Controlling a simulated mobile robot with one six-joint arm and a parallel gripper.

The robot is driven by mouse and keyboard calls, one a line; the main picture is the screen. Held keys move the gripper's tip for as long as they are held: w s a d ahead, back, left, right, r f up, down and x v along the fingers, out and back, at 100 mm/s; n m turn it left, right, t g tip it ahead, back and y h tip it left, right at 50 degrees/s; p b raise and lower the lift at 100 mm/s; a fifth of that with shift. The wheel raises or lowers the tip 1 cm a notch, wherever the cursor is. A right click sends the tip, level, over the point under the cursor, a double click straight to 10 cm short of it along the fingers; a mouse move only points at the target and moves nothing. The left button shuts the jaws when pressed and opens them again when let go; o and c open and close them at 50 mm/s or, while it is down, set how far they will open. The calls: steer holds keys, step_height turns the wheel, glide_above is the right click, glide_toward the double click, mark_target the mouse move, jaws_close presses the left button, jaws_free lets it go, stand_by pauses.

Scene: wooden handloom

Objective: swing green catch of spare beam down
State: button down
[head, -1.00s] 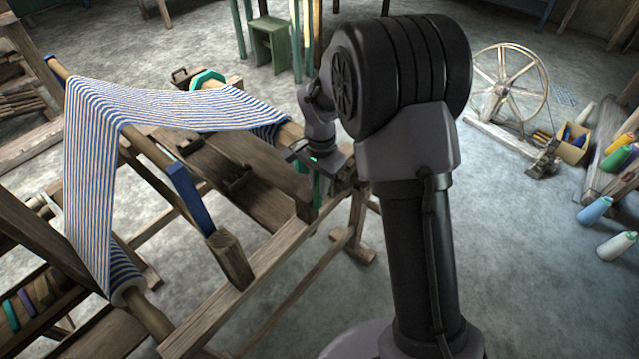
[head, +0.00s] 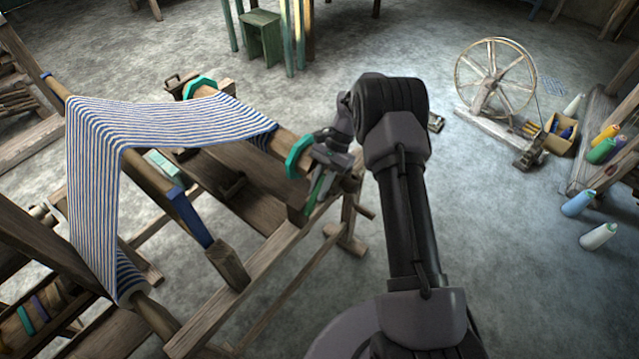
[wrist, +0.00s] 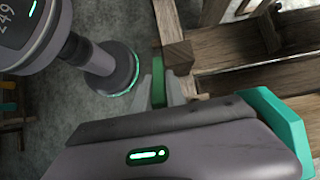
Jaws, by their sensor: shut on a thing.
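The green catch (head: 318,192) is at the right end of the loom's near side rail, by the end of a beam with teal discs (head: 298,157). In the head view it leans, with its upper end to the right. My gripper (head: 327,168) is at its upper part. In the wrist view the catch (wrist: 158,88) stands between the fingertips of my gripper (wrist: 160,93), which is shut on it. A wooden post end (wrist: 176,55) is right beside it. The catch's pivot is hidden.
Striped cloth (head: 165,115) stretches over the loom. A spinning wheel (head: 495,80) is at the right back. Open floor lies right of the loom.

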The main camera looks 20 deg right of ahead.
steer(key=shift+w+d+f+y, duration=0.1)
steer(key=shift+d+f+y, duration=0.1)
steer(key=shift+y, duration=0.1)
steer(key=c, duration=1.4)
jaws_free()
steer(key=shift+o, duration=0.2)
steer(key=shift+r, duration=0.1)
